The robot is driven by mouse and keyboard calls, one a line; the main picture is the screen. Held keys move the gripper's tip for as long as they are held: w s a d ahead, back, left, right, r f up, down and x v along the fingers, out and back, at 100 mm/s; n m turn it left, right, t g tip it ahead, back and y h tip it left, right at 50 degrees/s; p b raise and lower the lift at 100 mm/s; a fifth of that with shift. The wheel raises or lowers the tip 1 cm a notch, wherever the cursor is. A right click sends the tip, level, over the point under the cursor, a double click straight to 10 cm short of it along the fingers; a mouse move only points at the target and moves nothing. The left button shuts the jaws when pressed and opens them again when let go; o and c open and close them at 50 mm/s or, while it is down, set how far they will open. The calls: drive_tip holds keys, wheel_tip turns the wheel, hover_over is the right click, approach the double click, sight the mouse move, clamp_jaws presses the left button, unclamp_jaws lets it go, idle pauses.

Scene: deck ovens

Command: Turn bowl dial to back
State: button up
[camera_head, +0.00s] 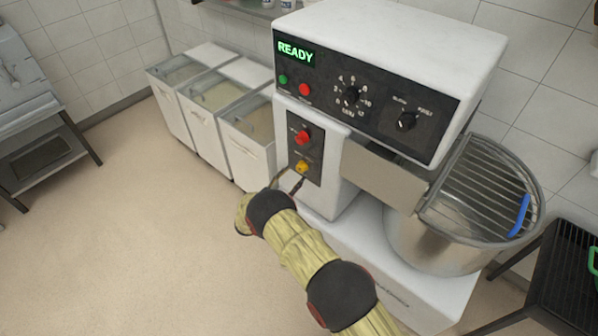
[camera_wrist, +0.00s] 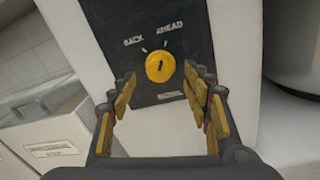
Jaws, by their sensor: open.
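The bowl dial is a round yellow knob (camera_head: 302,166) on the lower black panel of the white mixer. The yellow knob (camera_wrist: 160,67) also shows in the wrist view, below the labels BACK at left and AHEAD at right. A short dark mark on its face points roughly up; I cannot tell exactly which label it lines up with. My gripper (camera_head: 289,182) is just in front of the panel, below and left of the knob in the head view. In the wrist view my gripper (camera_wrist: 161,84) is open, its fingers either side of the knob's lower part, with nothing held.
A red knob (camera_head: 302,137) sits above the yellow one. The upper panel (camera_head: 330,90) has a green READY display, buttons and two black dials. A steel bowl (camera_head: 425,240) with a wire guard stands right. White bins (camera_head: 250,150) stand left; the floor there is clear.

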sight(299, 170)
drive_tip(key=shift+b+x, duration=0.4)
drive_tip(key=shift+x, duration=1.7)
drive_tip(key=c, duration=1.1)
drive_tip(key=shift+c, duration=0.3)
